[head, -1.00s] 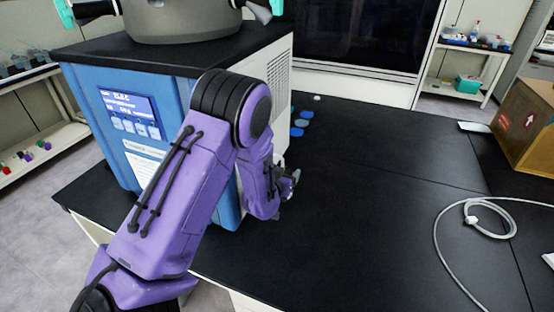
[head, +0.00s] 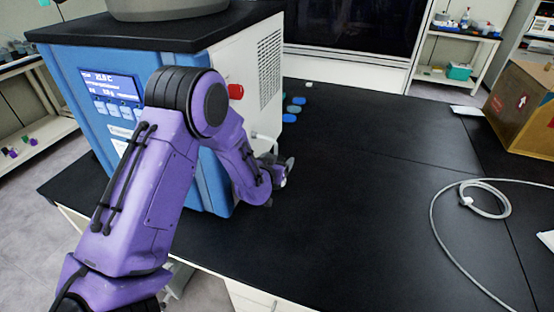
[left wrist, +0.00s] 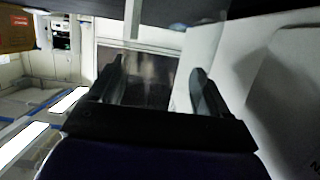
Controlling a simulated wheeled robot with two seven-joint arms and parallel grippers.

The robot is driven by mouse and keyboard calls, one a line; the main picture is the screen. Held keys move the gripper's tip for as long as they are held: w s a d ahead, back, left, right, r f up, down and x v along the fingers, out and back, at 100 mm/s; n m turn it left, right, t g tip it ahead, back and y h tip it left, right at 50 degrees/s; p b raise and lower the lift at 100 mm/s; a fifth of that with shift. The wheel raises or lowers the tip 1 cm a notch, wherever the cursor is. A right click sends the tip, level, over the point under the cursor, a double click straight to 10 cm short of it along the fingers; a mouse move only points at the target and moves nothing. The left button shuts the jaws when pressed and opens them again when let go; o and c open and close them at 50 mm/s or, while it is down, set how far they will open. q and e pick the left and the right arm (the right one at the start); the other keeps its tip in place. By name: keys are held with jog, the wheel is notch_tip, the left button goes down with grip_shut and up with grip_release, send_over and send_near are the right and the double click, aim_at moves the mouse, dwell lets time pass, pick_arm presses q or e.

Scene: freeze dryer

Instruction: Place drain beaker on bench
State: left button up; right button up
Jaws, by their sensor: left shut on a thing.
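My left gripper (head: 284,173) is low over the black bench, beside the right side of the blue and white freeze dryer (head: 200,175). Its two fingers also show in the left wrist view (left wrist: 155,85), standing apart. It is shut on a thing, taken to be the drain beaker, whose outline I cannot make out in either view. The wrist and fingers hide most of the grasp in the head view. I cannot tell whether the held thing touches the bench (head: 350,210). My right gripper is not in view.
A pale drain pipe (head: 266,138) and a red knob (head: 236,91) are on the dryer's side. Blue discs (head: 293,110) lie behind the gripper. A coiled white hose (head: 485,212) and a cardboard box (head: 523,106) are at the right. The middle of the bench is clear.

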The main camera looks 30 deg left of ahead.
pick_arm(q)
jog(key=shift+f, duration=0.4)
jog(key=shift+f+b, duration=0.45)
jog(key=shift+f, duration=0.1)
jog(key=o, duration=1.1)
jog(key=shift+r, duration=0.1)
